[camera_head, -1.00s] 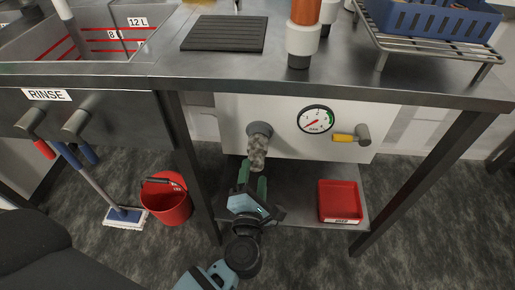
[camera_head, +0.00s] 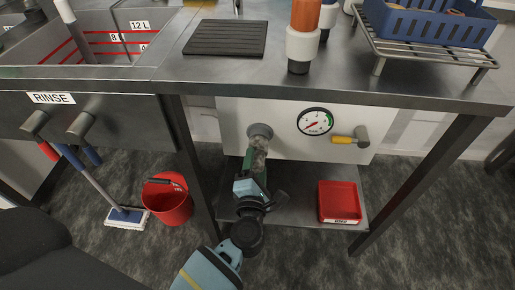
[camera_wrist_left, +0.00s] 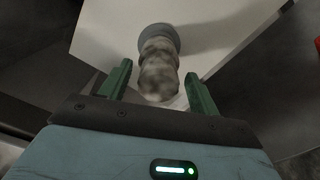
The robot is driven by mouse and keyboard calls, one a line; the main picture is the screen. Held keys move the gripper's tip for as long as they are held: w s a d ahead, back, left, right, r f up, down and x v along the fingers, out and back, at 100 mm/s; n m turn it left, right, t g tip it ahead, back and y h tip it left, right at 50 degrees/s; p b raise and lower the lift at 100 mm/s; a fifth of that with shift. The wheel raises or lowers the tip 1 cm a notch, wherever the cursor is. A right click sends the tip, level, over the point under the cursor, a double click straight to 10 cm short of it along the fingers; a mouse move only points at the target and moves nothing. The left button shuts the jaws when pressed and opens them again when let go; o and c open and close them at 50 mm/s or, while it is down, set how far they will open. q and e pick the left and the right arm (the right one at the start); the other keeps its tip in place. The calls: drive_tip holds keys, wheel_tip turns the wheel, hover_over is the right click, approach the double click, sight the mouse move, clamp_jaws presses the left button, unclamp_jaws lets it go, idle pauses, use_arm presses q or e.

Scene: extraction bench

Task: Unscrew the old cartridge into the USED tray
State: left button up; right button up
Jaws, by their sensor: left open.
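The old cartridge (camera_wrist_left: 160,68), mottled grey-beige and lumpy, hangs from a round grey socket (camera_head: 260,131) on the white panel under the bench; in the head view the cartridge (camera_head: 260,152) is partly hidden by my gripper. My left gripper (camera_head: 256,165) is open, its green fingers on either side of the cartridge's lower part. In the left wrist view the fingers (camera_wrist_left: 160,88) show gaps to the cartridge on both sides. The red tray (camera_head: 340,201) with a small white label, too small to read surely, sits on the lower shelf to the right. My right gripper is not in view.
A pressure gauge (camera_head: 315,121) and a yellow-handled valve (camera_head: 349,139) are on the panel to the right of the socket. A bench leg (camera_head: 422,180) stands right of the tray. A red bucket (camera_head: 167,199) and a mop (camera_head: 126,215) stand on the floor at left.

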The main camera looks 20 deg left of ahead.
use_arm(q)
drive_tip(key=m+p, duration=0.2)
drive_tip(key=m, duration=0.1)
drive_tip(key=m+p, duration=0.3)
drive_tip(key=m, duration=0.1)
drive_tip(key=r+m+p, duration=0.1)
drive_tip(key=m+p, duration=0.2)
drive_tip(key=shift+w+m, duration=0.1)
drive_tip(key=shift+m, duration=0.2)
drive_tip(key=shift+f+m+p, duration=0.1)
drive_tip(key=shift+m+p, duration=0.35)
drive_tip(key=shift+m, duration=0.35)
drive_tip(key=shift+f+m, duration=0.25)
drive_tip(key=shift+m, duration=0.55)
drive_tip(key=shift+f, duration=0.1)
